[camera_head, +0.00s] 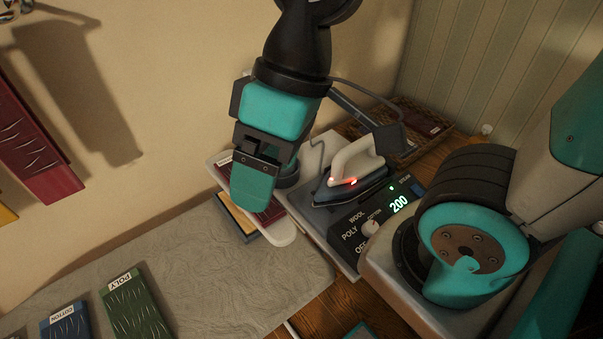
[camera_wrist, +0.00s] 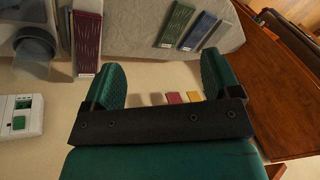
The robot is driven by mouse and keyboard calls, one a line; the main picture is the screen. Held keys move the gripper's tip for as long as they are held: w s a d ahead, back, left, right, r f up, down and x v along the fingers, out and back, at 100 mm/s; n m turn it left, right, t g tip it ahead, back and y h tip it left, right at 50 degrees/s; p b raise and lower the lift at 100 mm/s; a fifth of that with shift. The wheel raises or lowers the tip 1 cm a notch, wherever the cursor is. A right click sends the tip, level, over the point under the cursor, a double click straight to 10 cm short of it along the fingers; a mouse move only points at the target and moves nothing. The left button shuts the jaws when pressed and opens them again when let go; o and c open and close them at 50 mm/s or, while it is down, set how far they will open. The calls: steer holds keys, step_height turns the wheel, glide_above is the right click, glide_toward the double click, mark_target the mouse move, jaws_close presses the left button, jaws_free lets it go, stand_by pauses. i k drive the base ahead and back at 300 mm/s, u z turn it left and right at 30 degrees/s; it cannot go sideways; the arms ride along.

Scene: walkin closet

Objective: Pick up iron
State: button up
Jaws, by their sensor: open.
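The iron (camera_head: 354,164) has a pale handle, a dark body and small red lights. It rests on its dark station (camera_head: 352,226), which has a dial marked WOOL, POLY and OFF and a lit display reading 200. My teal gripper (camera_head: 253,190) is to the left of the iron, apart from it, over the narrow pale board. In the wrist view my gripper (camera_wrist: 162,64) has its two fingers spread with nothing between them. I cannot make out the iron in the wrist view.
A dark red cloth (camera_head: 268,212) lies on the narrow pale board (camera_head: 284,234). Green (camera_head: 137,306) and blue (camera_head: 66,322) labelled cloths lie on the grey surface (camera_head: 215,270). A wicker basket (camera_head: 408,130) stands behind the iron. A cable runs close above the iron.

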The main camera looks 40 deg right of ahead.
mark_target(356, 168)
steer(key=u, duration=0.05)
steer(key=k, duration=1.1)
steer(key=z, duration=0.3)
steer(key=i, duration=0.55)
steer(key=u, duration=0.2)
